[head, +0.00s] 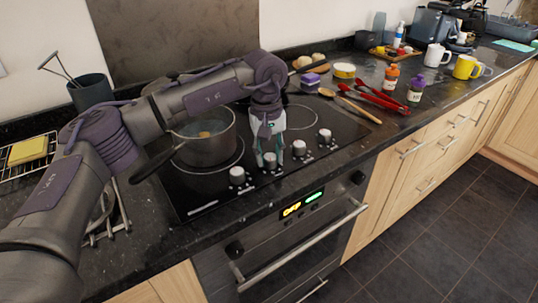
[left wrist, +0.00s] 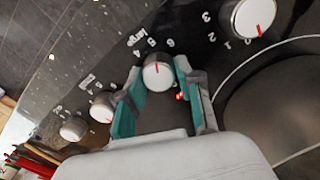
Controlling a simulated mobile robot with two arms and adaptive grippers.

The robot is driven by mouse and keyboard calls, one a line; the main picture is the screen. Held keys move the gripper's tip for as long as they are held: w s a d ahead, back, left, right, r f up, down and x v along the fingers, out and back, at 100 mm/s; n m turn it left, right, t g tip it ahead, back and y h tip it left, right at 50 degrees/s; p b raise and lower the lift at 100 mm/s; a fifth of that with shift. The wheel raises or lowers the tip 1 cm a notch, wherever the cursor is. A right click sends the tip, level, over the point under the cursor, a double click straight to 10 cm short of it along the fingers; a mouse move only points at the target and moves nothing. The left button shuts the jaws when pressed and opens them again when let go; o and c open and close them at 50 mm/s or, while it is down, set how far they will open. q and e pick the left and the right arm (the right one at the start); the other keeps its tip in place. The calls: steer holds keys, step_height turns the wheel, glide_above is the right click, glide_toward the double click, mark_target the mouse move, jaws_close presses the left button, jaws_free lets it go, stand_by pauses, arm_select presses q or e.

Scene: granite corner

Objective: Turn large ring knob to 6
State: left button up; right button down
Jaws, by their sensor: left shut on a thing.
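The large ring knob (left wrist: 157,76) is a white round knob with a red pointer line, beside the printed word "large" in the left wrist view. Its pointer faces up in that picture, roughly between the small digits that look like 5 and 6; I cannot read it exactly. It also shows in the head view (head: 270,160), second from the left in the row. My left gripper (left wrist: 158,84) has its teal fingers on both sides of this knob, shut on it. In the head view the left gripper (head: 268,156) reaches down to the knob from above.
Other knobs stand close by: one at the left (head: 237,174) and two at the right (head: 299,147), (head: 325,135). A pot (head: 204,150) sits on the black hob left of my gripper. Red utensils (head: 381,99) lie right of the hob. The oven (head: 294,245) is below.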

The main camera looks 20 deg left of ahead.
mark_target(268, 155)
arm_select(q)
steer(key=m, duration=0.5)
steer(key=shift+w+d+r, duration=0.1)
steer(key=shift+m, duration=0.4)
steer(key=o, duration=1.2)
steer(key=shift+c, duration=0.2)
step_height(268, 155, up, 12)
steer(key=shift+a, duration=0.3)
